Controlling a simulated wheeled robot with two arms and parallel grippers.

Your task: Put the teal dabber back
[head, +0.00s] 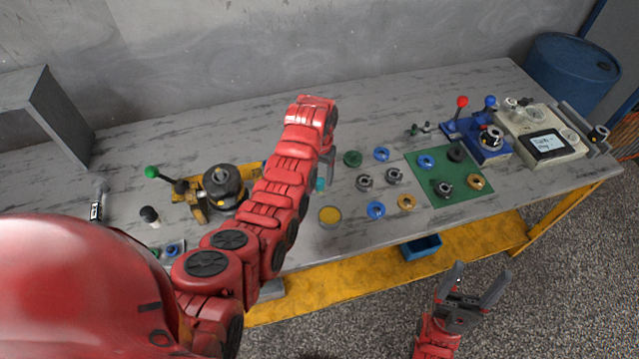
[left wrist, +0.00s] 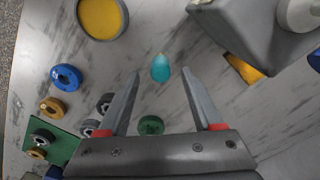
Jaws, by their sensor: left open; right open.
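The teal dabber (left wrist: 161,68) lies between the spread fingertips of my left gripper (left wrist: 162,75) in the left wrist view, apart from both fingers. In the head view the dabber (head: 320,184) shows as a small teal bit beside my left forearm, just behind the pot; the arm hides most of the left gripper there. A round pot with yellow contents (head: 330,216) stands near the table's front edge; it also shows in the left wrist view (left wrist: 101,18). My right gripper (head: 483,272) is open and empty, in front of the table, low over the floor.
Several blue, gold, grey and green rings lie right of the pot, some on a green mat (head: 465,198). A yellow fixture with a black motor part (head: 222,186) stands left of my arm. A blue fixture (head: 480,140) and a beige device (head: 540,130) stand far right.

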